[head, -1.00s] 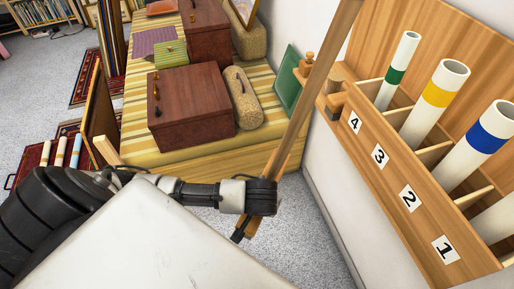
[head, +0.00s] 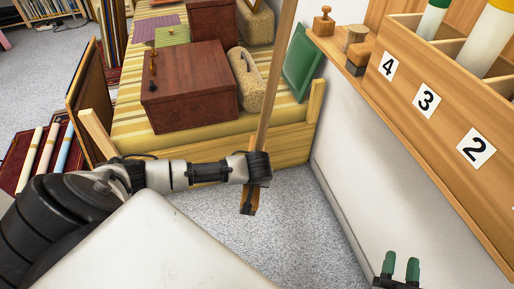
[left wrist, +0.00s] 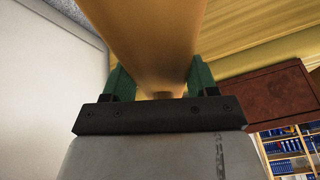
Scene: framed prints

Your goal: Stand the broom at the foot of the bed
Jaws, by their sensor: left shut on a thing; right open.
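The broom shows as a long wooden handle (head: 273,95), nearly upright and slightly tilted, in front of the bed's end. My left gripper (head: 258,168) is shut on it. In the left wrist view the handle (left wrist: 145,40) passes between the green fingers of my left gripper (left wrist: 153,85). The broom's head is not clearly visible. The bed has a yellow striped cover (head: 128,112) and a wooden end board (head: 290,148), just behind the handle. My right gripper (head: 398,268) is open and empty at the lower right, near the white wall.
A dark red box (head: 192,88) and a woven bolster (head: 247,80) lie on the bed. A numbered wooden rack (head: 450,120) with tubes is on the right wall. A red case of rolls (head: 35,158) stands left. Grey carpet (head: 285,225) is bare between bed and wall.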

